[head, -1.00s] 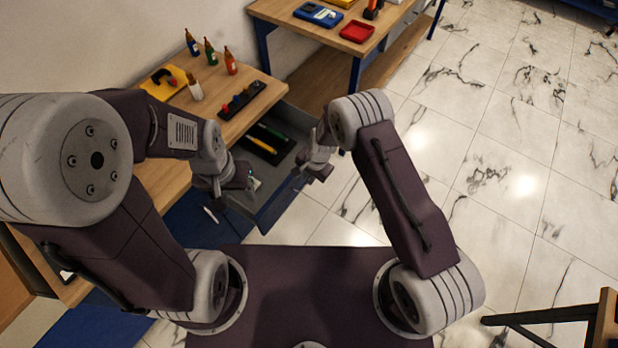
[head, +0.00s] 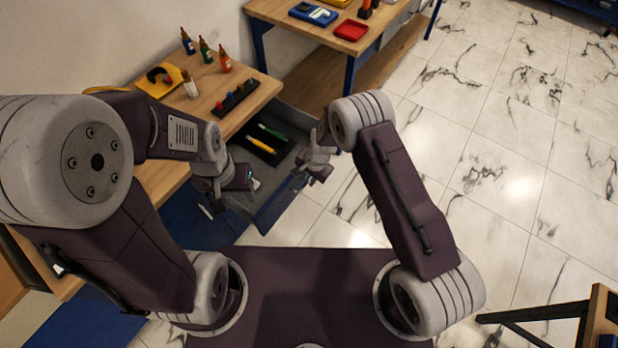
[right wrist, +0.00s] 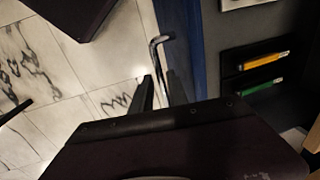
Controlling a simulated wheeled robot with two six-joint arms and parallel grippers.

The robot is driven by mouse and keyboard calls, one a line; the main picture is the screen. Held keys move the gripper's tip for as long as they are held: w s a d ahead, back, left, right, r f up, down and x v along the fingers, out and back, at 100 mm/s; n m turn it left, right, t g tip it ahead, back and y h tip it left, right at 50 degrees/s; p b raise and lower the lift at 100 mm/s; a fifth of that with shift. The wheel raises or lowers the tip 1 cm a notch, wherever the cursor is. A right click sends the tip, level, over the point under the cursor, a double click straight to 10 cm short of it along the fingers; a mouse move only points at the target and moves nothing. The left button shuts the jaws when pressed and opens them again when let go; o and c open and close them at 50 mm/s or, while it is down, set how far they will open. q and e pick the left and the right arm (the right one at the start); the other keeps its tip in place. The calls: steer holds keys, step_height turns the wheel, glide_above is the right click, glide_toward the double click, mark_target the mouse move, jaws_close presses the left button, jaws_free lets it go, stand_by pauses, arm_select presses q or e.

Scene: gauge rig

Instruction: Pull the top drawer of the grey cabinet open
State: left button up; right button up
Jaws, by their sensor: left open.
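The drawer (head: 282,186) stands well out from under the wooden worktop, its grey inside showing; it also shows in the right wrist view (right wrist: 258,28). A black tray (head: 250,150) with a yellow and a green pencil-like piece lies in it. The cabinet body is mostly hidden under the worktop and my left arm. My left gripper (head: 250,182) is open over the drawer's near left part, apart from the handle.
The worktop (head: 262,92) carries several bottles (head: 205,52), a yellow holder (head: 163,84) and a black rack (head: 237,98). A second bench (head: 283,12) stands behind. Open tiled floor (head: 480,150) lies to the right. A wooden-topped stand (head: 600,308) is at the lower right.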

step_height(320, 180, up, 9)
steer(key=d, duration=0.1)
steer(key=shift+s+d, duration=0.2)
steer(key=shift+s, duration=0.25)
steer(key=w+d+r+m+t, duration=0.15)
steer(key=w+d+r, duration=0.25)
steer(key=r, duration=0.4)
steer(key=s+d+r, duration=0.5)
steer(key=d+r, duration=0.1)
steer(key=d, duration=0.2)
steer(key=s+d+n, duration=0.2)
steer(key=s+n, duration=0.2)
steer(key=s, duration=0.3)
steer(key=s+d+f+n+g+h, duration=0.1)
steer(key=s+d+n, duration=0.2)
steer(key=s, duration=0.5)
steer(key=shift+s+d+f+n+h, duration=0.2)
steer(key=shift+n+h, duration=0.1)
steer(key=shift+n, duration=0.25)
